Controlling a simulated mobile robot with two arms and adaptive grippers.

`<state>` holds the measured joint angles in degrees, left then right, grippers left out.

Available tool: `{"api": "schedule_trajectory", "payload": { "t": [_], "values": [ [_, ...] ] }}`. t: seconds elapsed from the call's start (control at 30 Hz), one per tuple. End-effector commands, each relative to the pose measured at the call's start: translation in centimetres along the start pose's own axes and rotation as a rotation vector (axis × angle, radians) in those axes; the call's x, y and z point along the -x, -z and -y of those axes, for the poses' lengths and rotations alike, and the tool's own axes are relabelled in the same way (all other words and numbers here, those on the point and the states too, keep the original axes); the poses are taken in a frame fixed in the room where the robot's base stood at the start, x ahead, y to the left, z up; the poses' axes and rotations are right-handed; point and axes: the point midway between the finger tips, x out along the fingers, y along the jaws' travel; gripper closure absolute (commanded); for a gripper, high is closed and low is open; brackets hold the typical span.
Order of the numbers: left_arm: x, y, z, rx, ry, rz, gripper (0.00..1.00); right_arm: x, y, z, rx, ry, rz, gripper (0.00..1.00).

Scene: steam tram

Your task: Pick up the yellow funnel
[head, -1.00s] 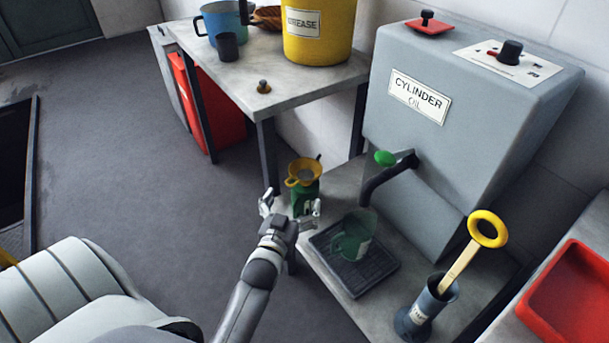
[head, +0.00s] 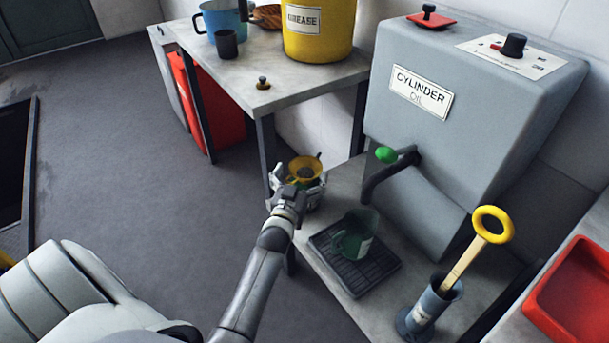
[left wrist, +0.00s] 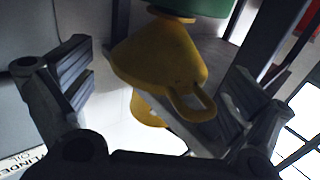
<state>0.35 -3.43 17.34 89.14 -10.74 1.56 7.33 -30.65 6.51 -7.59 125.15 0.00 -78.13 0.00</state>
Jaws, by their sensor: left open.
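The yellow funnel (head: 304,168) stands at the far left end of the low bench in the head view, over a dark green thing that my gripper partly hides. In the left wrist view the funnel (left wrist: 162,60) appears upside down, with its loop handle toward the camera and its narrow end at a green body (left wrist: 205,6). My left gripper (head: 299,180) is open. Its two fingers (left wrist: 158,88) stand on either side of the funnel with gaps between, and the funnel is not gripped. My right gripper is not in view.
A grey cylinder oil tank (head: 470,110) with a green-knobbed tap stands right of the funnel. A green jug (head: 352,238) sits on a black drip tray (head: 372,276). A higher table (head: 262,92) with a yellow grease bucket (head: 318,30) stands behind.

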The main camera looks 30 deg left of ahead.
Motion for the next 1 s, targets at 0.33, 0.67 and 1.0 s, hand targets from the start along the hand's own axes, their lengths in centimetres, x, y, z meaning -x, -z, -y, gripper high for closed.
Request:
{"api": "schedule_trajectory", "payload": {
  "t": [0.33, 0.67, 1.0],
  "values": [
    [-2.2, 0.0, 0.0, 0.001, 0.000, -0.001, 0.00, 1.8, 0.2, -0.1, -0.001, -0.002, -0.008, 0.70],
    [-2.2, 0.0, 0.0, 0.000, -0.001, 0.000, 0.24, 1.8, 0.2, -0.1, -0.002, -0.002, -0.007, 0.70],
    [-2.2, 0.0, 0.0, 0.000, -0.001, -0.001, 0.44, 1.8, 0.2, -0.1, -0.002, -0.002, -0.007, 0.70]
  ]
}}
